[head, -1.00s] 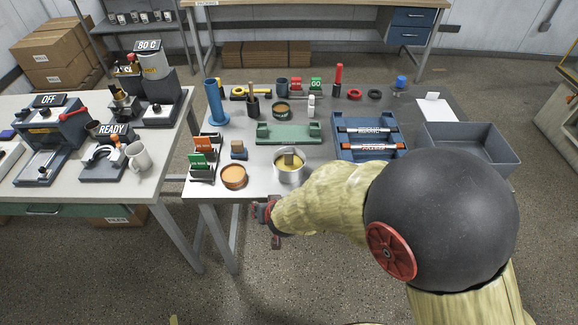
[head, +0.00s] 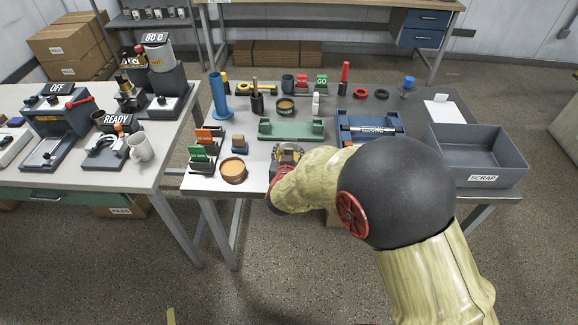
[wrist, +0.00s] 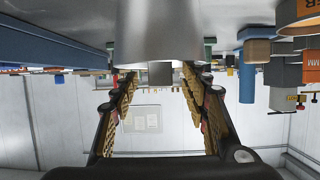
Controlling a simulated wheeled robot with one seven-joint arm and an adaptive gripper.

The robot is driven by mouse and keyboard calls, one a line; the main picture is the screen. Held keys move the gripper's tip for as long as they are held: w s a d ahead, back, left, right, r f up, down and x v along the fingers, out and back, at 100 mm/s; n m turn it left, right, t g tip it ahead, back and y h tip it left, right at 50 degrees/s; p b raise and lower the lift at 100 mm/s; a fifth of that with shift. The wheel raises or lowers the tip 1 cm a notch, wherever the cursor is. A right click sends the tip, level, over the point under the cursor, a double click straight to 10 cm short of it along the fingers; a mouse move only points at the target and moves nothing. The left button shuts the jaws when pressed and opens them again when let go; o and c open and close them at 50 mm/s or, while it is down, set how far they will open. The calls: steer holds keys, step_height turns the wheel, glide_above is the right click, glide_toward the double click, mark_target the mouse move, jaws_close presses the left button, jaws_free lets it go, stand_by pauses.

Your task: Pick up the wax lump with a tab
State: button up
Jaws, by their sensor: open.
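The metal pot stands near the front edge of the table, mostly hidden by my arm in the head view. Its grey side (wrist: 158,30) hangs at the top of the wrist view, which is upside down. The tab of the wax lump (wrist: 160,73) shows as a small grey-brown block at the pot's rim, between my fingers. The wax lump itself is hidden inside the pot. My gripper (wrist: 160,82) is open, with one finger on each side of the tab and a gap on both sides. In the head view my gripper (head: 286,158) is at the pot.
An orange round tin (head: 232,171) and a dark block with a wooden top (head: 238,145) stand left of the pot. A green stand (head: 291,129) is behind it. A blue tray (head: 345,122) and a grey scrap bin (head: 482,165) are to the right.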

steer(key=shift+x, duration=1.1)
steer(key=c, duration=0.3)
steer(key=c, duration=0.8)
jaws_close()
